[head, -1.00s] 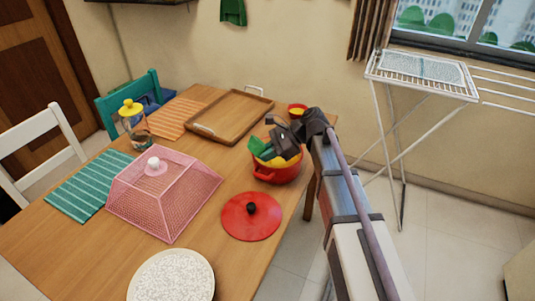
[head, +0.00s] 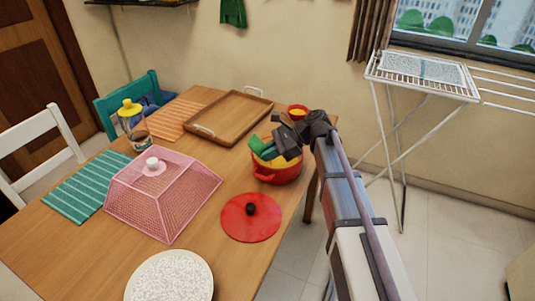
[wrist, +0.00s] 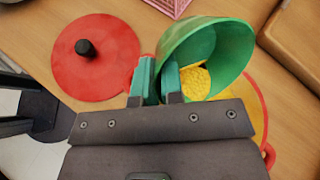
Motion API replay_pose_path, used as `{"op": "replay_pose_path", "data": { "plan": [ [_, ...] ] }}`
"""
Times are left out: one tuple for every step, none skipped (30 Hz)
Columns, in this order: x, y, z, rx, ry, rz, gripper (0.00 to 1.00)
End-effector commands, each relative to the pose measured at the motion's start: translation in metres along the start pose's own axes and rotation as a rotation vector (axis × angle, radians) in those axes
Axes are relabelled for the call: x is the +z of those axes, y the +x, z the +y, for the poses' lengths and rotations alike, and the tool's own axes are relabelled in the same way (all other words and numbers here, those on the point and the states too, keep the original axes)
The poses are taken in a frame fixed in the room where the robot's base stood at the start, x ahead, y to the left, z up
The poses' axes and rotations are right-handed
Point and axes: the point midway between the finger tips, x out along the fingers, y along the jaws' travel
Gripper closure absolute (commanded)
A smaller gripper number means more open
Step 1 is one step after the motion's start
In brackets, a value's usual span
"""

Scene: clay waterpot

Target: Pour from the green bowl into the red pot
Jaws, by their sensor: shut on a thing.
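The red pot (head: 278,177) has a yellow inside and stands on the table without its lid. The green bowl (head: 262,147) is over the pot, and it is tilted in the wrist view (wrist: 232,48). Yellow grains (wrist: 195,82) show inside the bowl in the wrist view. My gripper (wrist: 160,82) is shut on the bowl's rim; in the head view my gripper (head: 284,143) hides part of the bowl and the pot's opening. In the wrist view the pot (wrist: 256,100) is partly hidden behind the bowl and my gripper. I cannot tell whether grains are in the pot.
The red lid (head: 250,222) lies in front of the pot. A pink mesh cover (head: 165,200) stands to the left, a wooden tray (head: 235,108) behind. A small red and yellow bowl (head: 297,111) sits behind my gripper. A speckled plate (head: 170,278) is at the front.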

Motion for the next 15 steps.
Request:
{"op": "replay_pose_path", "data": {
  "plan": [
    [0.0001,0.0000,0.0000,0.000,0.000,0.000,1.00],
    [0.0001,0.0000,0.0000,0.000,0.000,0.000,1.00],
    [0.0001,0.0000,0.0000,0.000,0.000,0.000,1.00],
    [0.0001,0.0000,0.0000,0.000,0.000,0.000,1.00],
    [0.0001,0.0000,0.0000,0.000,0.000,0.000,1.00],
    [0.0001,0.0000,0.0000,0.000,0.000,0.000,1.00],
    [0.0001,0.0000,0.0000,0.000,0.000,0.000,1.00],
    [0.0001,0.0000,0.0000,0.000,0.000,0.000,1.00],
    [0.0000,0.0000,0.0000,0.000,0.000,0.000,1.00],
    [-0.0002,0.0001,0.0000,0.000,0.000,-0.001,1.00],
    [-0.0004,0.0000,-0.0001,0.000,0.001,-0.003,1.00],
    [-0.0008,0.0000,-0.0002,0.000,0.003,-0.008,1.00],
    [-0.0011,-0.0001,-0.0002,-0.001,0.005,-0.014,1.00],
    [-0.0013,-0.0003,-0.0004,-0.001,0.007,-0.021,1.00],
    [-0.0016,-0.0007,-0.0006,-0.001,0.011,-0.032,1.00]
  ]
}}
